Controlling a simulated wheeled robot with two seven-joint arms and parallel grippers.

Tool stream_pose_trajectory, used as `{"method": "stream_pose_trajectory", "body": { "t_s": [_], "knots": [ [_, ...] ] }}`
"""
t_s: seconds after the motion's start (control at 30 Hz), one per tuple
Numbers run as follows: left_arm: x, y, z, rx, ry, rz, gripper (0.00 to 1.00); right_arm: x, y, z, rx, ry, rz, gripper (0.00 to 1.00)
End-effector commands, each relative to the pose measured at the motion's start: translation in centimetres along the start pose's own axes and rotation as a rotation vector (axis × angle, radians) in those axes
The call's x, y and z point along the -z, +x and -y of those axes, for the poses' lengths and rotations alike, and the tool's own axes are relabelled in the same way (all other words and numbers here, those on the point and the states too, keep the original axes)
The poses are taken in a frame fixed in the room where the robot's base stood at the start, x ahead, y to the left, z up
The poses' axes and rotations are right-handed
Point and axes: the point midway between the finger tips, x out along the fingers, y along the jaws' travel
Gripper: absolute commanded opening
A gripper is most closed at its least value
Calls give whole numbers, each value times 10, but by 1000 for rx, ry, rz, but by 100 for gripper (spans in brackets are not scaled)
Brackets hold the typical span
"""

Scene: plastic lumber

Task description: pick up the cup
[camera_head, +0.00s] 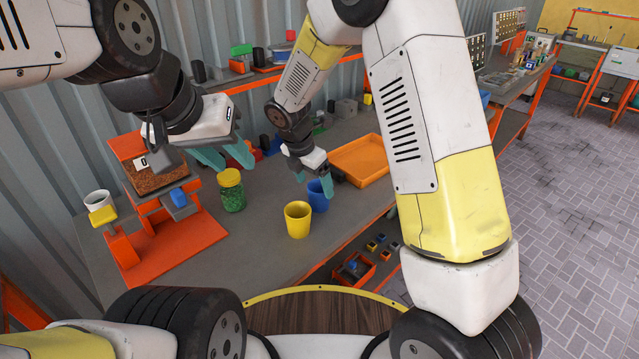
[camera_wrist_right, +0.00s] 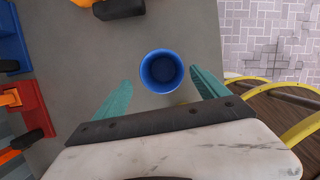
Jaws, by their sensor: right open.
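A blue cup (camera_head: 317,201) stands upright on the grey table, right of a yellow cup (camera_head: 298,220). A white cup (camera_head: 97,199) stands at the far left. My right gripper (camera_head: 313,180) is open and empty, right at the blue cup and partly covering it. In the right wrist view the blue cup (camera_wrist_right: 161,71) lies between the two teal fingertips, its open rim facing the camera. I cannot tell whether the fingers touch it. My left gripper (camera_head: 225,156) is open and empty, above and behind the green jar.
A green jar with a yellow lid (camera_head: 231,190) stands left of the cups. An orange dispenser stand (camera_head: 170,243) is on the left, an orange tray (camera_head: 361,160) behind right. Bare table (camera_head: 245,255) lies in front of the jar.

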Motion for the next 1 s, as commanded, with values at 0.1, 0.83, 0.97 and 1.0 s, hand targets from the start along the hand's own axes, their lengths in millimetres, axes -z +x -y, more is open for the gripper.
{"method": "stream_pose_trajectory", "body": {
  "t_s": [0.1,0.83,0.97,1.0],
  "knots": [
    [0,0,0,0,0,0,36,-1,14,2,3,2,0,84],
    [0,0,0,0,0,0,36,-8,64,4,-1,6,0,68],
    [0,0,0,0,0,0,36,-8,64,4,-1,6,0,42],
    [0,0,0,0,0,0,36,-8,64,4,-1,6,0,35]
  ]
}}
